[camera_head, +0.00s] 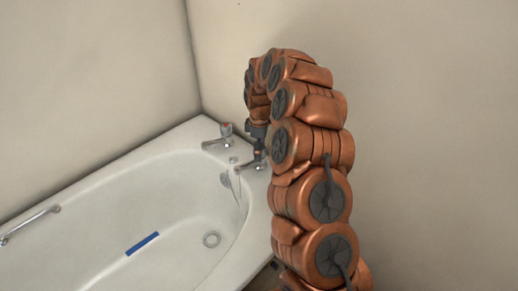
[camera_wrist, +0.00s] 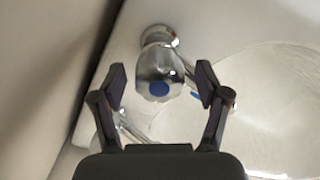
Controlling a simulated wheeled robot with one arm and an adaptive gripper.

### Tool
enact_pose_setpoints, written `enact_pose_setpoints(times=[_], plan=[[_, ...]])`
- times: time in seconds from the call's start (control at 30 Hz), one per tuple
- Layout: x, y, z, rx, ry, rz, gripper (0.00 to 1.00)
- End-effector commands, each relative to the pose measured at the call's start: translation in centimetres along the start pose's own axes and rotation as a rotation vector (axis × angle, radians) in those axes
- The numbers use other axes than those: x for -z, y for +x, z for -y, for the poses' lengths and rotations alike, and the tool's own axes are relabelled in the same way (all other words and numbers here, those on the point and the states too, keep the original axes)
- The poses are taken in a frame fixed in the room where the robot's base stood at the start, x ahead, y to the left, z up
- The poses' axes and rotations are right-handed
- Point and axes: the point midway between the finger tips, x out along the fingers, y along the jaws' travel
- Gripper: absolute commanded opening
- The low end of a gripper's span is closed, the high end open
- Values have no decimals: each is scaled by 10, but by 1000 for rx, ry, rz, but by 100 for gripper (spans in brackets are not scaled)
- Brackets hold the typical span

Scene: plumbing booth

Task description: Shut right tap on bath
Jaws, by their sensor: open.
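The white bath (camera_head: 95,210) fills the left of the head view. Its right tap is a chrome tap (camera_wrist: 158,65) with a blue dot on its handle, seen in the upper middle of the wrist view. My gripper (camera_wrist: 160,80) is open, with one finger on each side of that handle. Whether the fingers touch it cannot be told. In the head view my gripper (camera_head: 259,138) is over the right tap, and my arm hides part of it.
The left tap (camera_head: 226,131), with a red mark, stands close by on the bath's corner. Beige walls (camera_head: 90,70) rise behind the bath. A chrome grab rail (camera_head: 28,224) is on the bath's left side.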

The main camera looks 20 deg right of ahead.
Motion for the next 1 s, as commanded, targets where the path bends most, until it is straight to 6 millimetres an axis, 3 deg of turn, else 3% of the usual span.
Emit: enact_pose_setpoints(times=[0.17,0.7,1.0], plan=[[0,0,0,-1,0,0,72],[0,0,0,0,0,0,16],[0,-1,0,0,31,1,15]])
